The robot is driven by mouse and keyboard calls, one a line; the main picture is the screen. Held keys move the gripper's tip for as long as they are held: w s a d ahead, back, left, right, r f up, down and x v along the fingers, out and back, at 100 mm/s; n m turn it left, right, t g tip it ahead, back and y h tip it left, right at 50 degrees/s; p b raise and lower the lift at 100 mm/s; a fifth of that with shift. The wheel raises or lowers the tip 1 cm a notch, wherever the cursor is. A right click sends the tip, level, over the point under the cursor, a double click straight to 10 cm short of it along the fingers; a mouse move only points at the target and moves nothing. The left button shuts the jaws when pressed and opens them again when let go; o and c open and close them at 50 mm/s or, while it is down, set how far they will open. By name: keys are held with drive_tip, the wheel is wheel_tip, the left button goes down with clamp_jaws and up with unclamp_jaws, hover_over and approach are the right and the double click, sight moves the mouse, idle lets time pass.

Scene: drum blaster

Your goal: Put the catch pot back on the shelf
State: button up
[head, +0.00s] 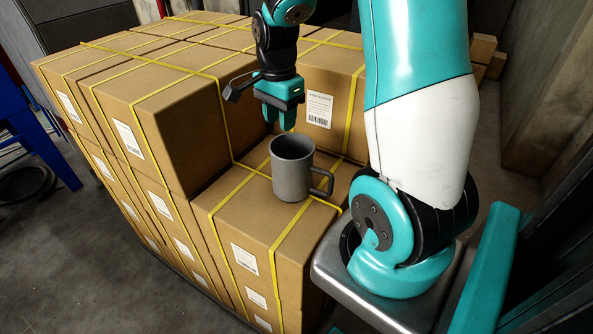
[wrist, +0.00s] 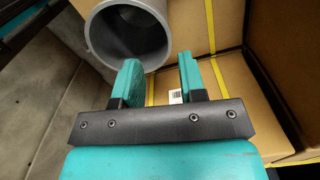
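The catch pot looks like a grey mug (head: 289,176) standing upright on a strapped cardboard box, its handle to the right in the head view. In the wrist view the mug (wrist: 165,42) shows at the top, its open mouth facing the camera; it appears empty and its handle is not seen. My gripper (head: 281,128) points down just above or behind the rim, apart from the mug. I cannot make out a shelf.
Strapped cardboard boxes (head: 165,85) are stacked higher behind and left of the mug. The mug's lower box (head: 250,216) has bare top around it. A blue frame (head: 30,130) stands at the far left. Concrete walls (head: 550,100) close the right side.

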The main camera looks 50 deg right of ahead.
hover_over(279, 149)
wheel_tip(279, 149, down, 4)
drive_tip(key=shift+f+p, duration=0.95)
drive_tip(key=shift+f, duration=1.7)
clamp_jaws()
